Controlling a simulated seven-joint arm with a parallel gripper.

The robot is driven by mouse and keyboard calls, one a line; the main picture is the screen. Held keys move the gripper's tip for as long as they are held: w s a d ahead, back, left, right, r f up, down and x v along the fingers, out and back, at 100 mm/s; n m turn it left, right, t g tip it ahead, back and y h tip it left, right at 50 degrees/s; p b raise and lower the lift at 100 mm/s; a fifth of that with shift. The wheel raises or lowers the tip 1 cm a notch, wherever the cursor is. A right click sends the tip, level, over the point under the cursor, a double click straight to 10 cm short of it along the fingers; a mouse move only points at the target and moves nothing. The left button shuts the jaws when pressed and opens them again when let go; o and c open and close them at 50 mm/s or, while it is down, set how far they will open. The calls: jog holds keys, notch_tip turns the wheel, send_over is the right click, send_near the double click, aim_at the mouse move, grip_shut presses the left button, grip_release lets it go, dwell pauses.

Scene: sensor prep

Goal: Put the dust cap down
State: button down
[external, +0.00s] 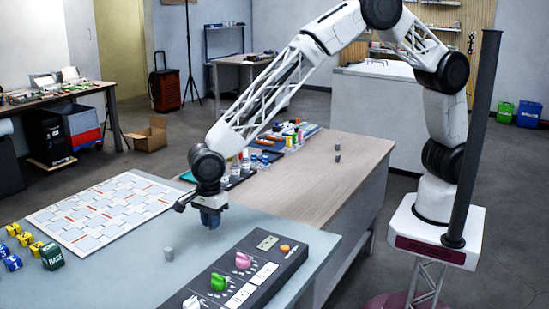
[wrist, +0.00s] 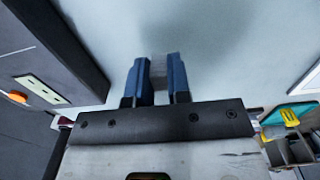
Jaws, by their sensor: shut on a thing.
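My gripper (external: 210,219) hangs low over the near grey-blue table, pointing down. In the wrist view its two blue fingers (wrist: 158,82) are closed on a small grey piece (wrist: 158,66), which I take to be the dust cap. In the external view the fingers hide this piece, and I cannot tell whether it touches the table.
A black panel (external: 222,266) with green and pink knobs lies right of the gripper. A white patterned board (external: 104,208) and several blue and yellow blocks (external: 24,238) lie left. Bare tabletop surrounds the gripper.

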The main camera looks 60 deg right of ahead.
dwell(0.3)
jog(key=shift+f, duration=1.8)
jog(key=shift+f, duration=0.15)
jog(key=c, duration=1.1)
grip_release()
jog(key=shift+r, duration=6.15)
